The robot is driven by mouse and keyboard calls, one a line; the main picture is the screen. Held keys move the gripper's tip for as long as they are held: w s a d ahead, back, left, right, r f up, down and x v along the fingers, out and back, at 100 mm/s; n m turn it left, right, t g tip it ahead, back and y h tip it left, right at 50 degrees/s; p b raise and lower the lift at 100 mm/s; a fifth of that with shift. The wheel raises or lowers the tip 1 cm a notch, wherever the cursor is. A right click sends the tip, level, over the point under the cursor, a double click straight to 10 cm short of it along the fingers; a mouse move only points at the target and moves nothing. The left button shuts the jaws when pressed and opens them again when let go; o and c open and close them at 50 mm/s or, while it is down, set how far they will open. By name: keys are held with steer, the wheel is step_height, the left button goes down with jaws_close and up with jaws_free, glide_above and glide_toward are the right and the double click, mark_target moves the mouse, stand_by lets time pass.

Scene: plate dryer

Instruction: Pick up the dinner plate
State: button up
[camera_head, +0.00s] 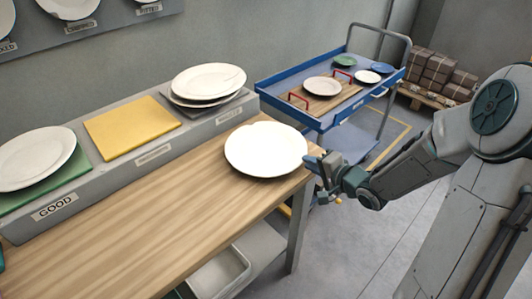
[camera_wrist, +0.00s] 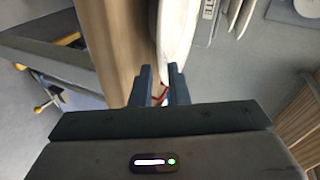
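The white dinner plate (camera_head: 265,149) is at the right end of the wooden table, close to the edge. In the wrist view the plate (camera_wrist: 176,28) shows nearly edge-on, just beyond my fingertips. My gripper (camera_head: 316,163) is beside the plate's right rim, at the table's corner. In the wrist view my gripper's fingers (camera_wrist: 161,72) stand apart with a gap between them. The near rim reaches the fingertips, partly behind the right one. I cannot tell whether the fingers touch it.
A grey sorting ledge (camera_head: 150,157) runs along the back, with a plate on a green mat (camera_head: 60,188), an empty yellow mat (camera_head: 131,127) and stacked plates (camera_head: 208,81). A blue cart (camera_head: 310,119) with plates stands behind. A white bin (camera_head: 222,273) sits under the table (camera_head: 165,215).

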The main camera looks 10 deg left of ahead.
mark_target(299, 157)
steer(key=shift+b+x, duration=0.4)
steer(key=shift+x, duration=2.4)
steer(key=shift+r, duration=0.15)
jaws_close()
